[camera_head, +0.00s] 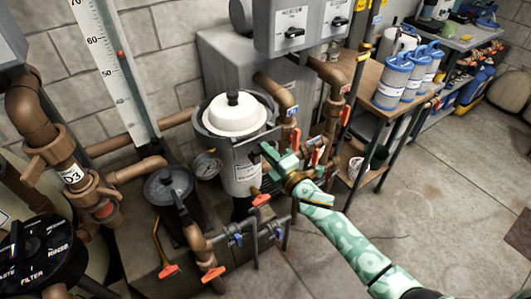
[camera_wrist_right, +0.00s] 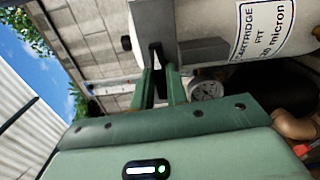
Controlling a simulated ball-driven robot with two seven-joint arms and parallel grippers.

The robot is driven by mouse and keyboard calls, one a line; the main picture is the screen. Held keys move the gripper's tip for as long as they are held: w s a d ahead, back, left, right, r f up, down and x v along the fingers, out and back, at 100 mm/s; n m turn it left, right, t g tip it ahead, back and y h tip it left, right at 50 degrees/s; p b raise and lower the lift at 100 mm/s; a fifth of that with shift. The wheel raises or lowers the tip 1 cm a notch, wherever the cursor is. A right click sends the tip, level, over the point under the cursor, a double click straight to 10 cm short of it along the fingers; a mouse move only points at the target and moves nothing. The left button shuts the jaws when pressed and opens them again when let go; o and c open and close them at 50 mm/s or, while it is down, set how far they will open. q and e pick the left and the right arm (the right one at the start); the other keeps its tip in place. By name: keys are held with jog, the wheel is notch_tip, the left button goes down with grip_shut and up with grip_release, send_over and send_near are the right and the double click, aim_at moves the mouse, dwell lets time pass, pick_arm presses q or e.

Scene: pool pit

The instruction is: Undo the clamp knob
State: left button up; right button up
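The white-lidded filter canister (camera_head: 243,172) stands upright in the middle of the head view, with a dark clamp band around its top. My right gripper (camera_head: 268,153) is at the canister's front right side, by the clamp. In the wrist view the canister's labelled body (camera_wrist_right: 222,22) and grey clamp part (camera_wrist_right: 204,52) are close ahead. The narrow black clamp knob (camera_wrist_right: 156,57) lies between the fingertips of my right gripper (camera_wrist_right: 162,74), which sit close together on it. The fingers partly hide the knob. My left gripper is in neither view.
A pressure gauge (camera_head: 207,165) is left of the canister; it also shows in the wrist view (camera_wrist_right: 206,88). Brown pipes and orange-handled valves (camera_head: 262,200) crowd around.

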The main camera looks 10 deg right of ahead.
jog(key=o, duration=0.5)
jog(key=p+v, duration=0.2)
jog(key=v, duration=0.5)
